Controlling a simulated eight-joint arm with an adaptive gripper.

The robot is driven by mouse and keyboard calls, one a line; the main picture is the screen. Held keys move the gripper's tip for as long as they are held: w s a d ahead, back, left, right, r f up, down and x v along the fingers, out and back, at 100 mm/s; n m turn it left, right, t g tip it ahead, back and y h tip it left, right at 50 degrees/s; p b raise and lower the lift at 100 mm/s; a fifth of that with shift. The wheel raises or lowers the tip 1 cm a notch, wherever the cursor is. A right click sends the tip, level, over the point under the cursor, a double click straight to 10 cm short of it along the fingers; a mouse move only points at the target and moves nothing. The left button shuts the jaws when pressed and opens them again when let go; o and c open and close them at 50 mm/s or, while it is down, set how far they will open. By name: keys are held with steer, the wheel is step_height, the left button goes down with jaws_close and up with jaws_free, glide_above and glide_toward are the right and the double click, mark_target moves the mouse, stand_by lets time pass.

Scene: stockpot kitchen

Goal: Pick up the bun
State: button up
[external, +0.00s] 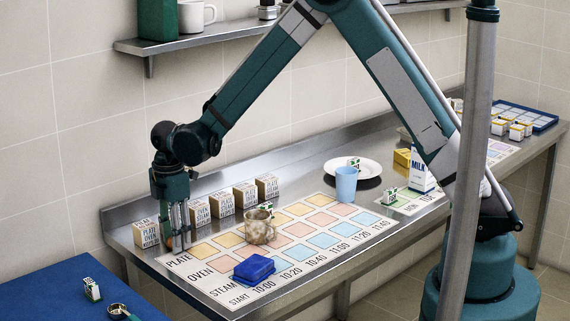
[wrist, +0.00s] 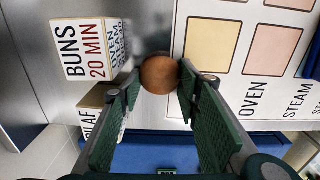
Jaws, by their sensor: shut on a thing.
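The bun (wrist: 159,74) is a round brown thing between the fingertips of my gripper (wrist: 158,88) in the wrist view. My gripper is shut on it, with one green-padded finger on each side. In the external view my gripper (external: 179,238) points down at the left end of the steel counter, beside the printed chart's PLATE corner. Only a little of the bun shows there, behind the fingers. I cannot tell whether it touches the counter.
A BUNS 20 MIN box (wrist: 88,48) stands close by; several similar label boxes (external: 244,195) line the counter's back. A blue table (external: 60,295) is front left.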

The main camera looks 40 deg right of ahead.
step_height(320, 180, up, 10)
stand_by(0.7)
steer(key=shift+s, duration=0.15)
stand_by(0.5)
